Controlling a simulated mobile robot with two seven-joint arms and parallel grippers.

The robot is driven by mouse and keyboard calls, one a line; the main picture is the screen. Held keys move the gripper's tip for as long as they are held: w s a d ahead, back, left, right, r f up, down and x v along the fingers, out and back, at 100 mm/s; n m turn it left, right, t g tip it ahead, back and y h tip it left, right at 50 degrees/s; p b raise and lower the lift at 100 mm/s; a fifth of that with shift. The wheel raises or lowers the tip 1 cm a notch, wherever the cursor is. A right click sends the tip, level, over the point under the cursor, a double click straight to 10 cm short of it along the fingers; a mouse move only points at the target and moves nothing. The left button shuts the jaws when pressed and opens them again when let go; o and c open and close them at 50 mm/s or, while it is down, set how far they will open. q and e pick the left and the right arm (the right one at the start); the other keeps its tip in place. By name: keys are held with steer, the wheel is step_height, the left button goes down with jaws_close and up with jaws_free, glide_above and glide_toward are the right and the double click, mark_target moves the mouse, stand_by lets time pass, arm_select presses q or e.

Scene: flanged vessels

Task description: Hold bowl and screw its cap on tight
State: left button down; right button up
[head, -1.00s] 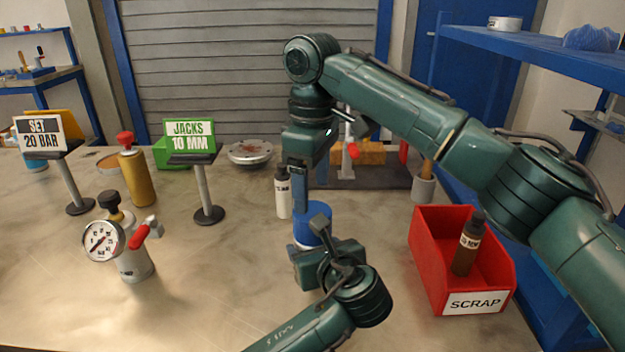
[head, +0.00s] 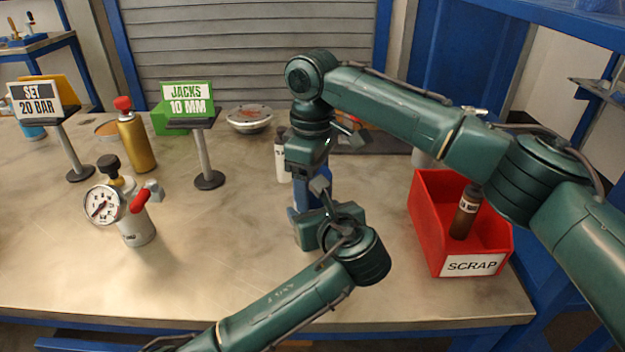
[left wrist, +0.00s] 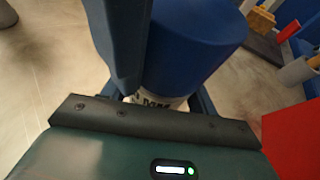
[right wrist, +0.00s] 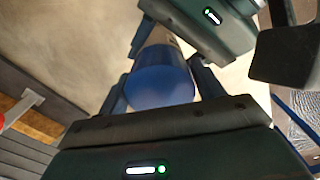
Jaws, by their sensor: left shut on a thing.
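The bowl is a white vessel with dark lettering, partly visible in the left wrist view (left wrist: 160,102). Its blue cap (left wrist: 195,45) sits on top of it; how far it is screwed down cannot be seen. My left gripper (head: 312,228) is shut on the bowl's body, below the cap. My right gripper (head: 308,185) is above, pointing down. In the right wrist view its fingers stand on either side of the blue cap (right wrist: 160,82), apparently open around it. In the head view my grippers hide most of the bowl and cap.
A red scrap bin (head: 435,230) with a brown bottle (head: 465,212) stands to the right. A white bottle (head: 281,160) is just behind my grippers. A gauge vessel (head: 135,222), a gold bottle (head: 138,145) and sign stands are at left. The front left table is clear.

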steer(key=c, duration=0.7)
steer(key=o, duration=1.1)
step_height(320, 180, up, 12)
arm_select(q)
steer(key=shift+c, duration=1.8)
jaws_free()
